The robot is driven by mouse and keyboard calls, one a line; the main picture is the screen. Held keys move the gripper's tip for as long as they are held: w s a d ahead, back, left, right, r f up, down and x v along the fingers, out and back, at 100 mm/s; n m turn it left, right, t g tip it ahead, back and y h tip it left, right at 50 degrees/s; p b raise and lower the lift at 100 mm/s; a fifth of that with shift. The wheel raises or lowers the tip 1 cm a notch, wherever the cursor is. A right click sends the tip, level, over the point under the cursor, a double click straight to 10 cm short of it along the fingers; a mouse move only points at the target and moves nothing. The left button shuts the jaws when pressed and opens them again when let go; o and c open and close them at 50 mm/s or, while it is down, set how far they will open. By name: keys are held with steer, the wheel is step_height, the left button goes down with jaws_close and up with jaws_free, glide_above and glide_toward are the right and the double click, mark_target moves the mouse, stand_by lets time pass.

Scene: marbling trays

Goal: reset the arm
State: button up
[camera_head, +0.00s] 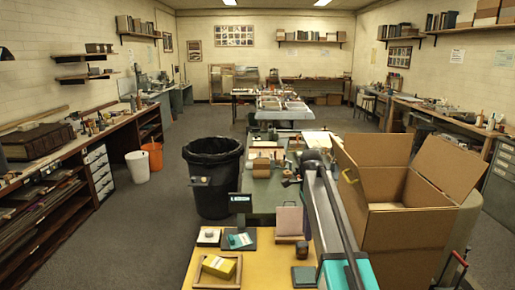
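A long dark grey and teal structure, which looks like my arm, rises from the bottom edge right of centre. Its two bars run up to a rounded grey joint near the small goods on the bench. I cannot make out any gripper fingers at its end or elsewhere in the head view. Nothing is visibly held.
A yellow-topped table (176,272) with a wooden tray (236,281) and yellow box (217,266) is in front. An open cardboard box (400,228) stands close right of the arm. A black bin (212,180) stands left. Grey floor (150,235) is clear further left.

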steer(key=s+f+g, duration=0.2)
steer(key=s+f, duration=0.4)
steer(key=f, duration=0.5)
steer(key=s+f+n+g, duration=0.1)
steer(key=s+f, duration=0.5)
steer(key=f, duration=0.4)
steer(key=s+f+g, duration=0.2)
steer(key=s+f, duration=0.4)
steer(key=f, duration=0.5)
steer(key=s+f+n, duration=0.8)
steer(key=s+f, duration=0.1)
steer(key=s, duration=0.5)
steer(key=s+f+n+t, duration=0.1)
steer(key=s+f+n, duration=0.8)
steer(key=s, duration=0.6)
steer(key=shift+s+a+f, duration=0.15)
steer(key=shift+a+f, duration=0.05)
steer(key=shift+f, duration=0.5)
